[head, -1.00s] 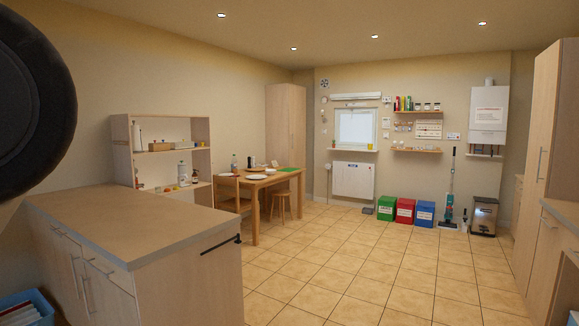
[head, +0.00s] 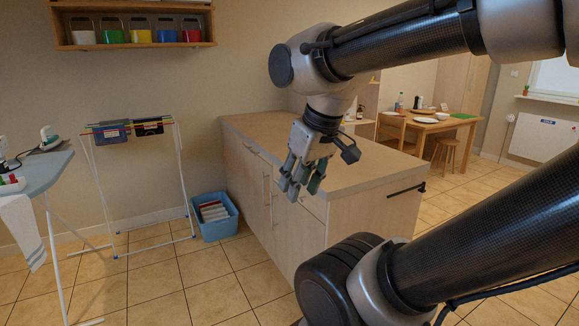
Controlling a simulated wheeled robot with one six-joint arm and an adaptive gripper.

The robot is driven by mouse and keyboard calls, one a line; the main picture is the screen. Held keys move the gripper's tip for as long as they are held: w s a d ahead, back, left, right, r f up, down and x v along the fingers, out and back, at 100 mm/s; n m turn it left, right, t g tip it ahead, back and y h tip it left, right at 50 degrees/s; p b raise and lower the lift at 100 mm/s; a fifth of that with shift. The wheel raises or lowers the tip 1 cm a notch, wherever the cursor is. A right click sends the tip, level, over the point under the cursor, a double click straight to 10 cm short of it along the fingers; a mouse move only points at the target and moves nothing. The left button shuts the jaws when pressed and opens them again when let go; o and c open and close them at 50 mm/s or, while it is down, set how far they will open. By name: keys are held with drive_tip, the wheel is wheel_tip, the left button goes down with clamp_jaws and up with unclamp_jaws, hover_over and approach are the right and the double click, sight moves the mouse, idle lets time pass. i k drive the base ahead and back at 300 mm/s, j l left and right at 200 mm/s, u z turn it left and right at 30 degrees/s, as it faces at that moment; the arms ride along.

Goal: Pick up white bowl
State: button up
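No white bowl can be made out for sure. Small white dishes (head: 427,120) sit on the wooden table (head: 452,125) at the back right, too small to tell plate from bowl. My gripper (head: 301,190) hangs pointing down in front of the counter's long drawer side, far from the table. Its fingers look apart, with nothing visible between them.
A counter (head: 300,145) with a bare top stands behind my gripper. A blue crate (head: 214,217), a drying rack (head: 135,180) and an ironing board (head: 35,173) are to the left. A chair (head: 397,133) stands by the table. Front left floor is clear.

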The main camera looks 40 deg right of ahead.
sight(440, 116)
drive_tip(key=i+l+z, duration=0.1)
drive_tip(key=l+z, duration=0.4)
drive_tip(key=i+l+z, duration=0.1)
drive_tip(key=l+z, duration=0.35)
drive_tip(key=i+l+z, duration=0.2)
drive_tip(key=z, duration=0.3)
drive_tip(key=i+l+z, duration=0.25)
drive_tip(key=z, duration=0.2)
drive_tip(key=i+l+z, duration=0.5)
drive_tip(key=z, duration=0.35)
drive_tip(key=i+z, duration=0.4)
drive_tip(key=i+l, duration=0.1)
drive_tip(key=i, duration=1.4)
drive_tip(key=i+j+u, duration=0.3)
drive_tip(key=i, duration=0.25)
drive_tip(key=i+l+u, duration=0.1)
drive_tip(key=i+u, duration=0.25)
drive_tip(key=i, duration=0.25)
drive_tip(key=i+l+u, duration=0.1)
drive_tip(key=i+u, duration=0.2)
drive_tip(key=i, duration=0.25)
drive_tip(key=i+l+u, duration=0.35)
drive_tip(key=i, duration=0.25)
drive_tip(key=i+j+u, duration=0.1)
drive_tip(key=i, duration=1.15)
drive_tip(key=i+j, duration=0.25)
drive_tip(key=i, duration=1)
drive_tip(key=i+j, duration=0.2)
drive_tip(key=i, duration=0.2)
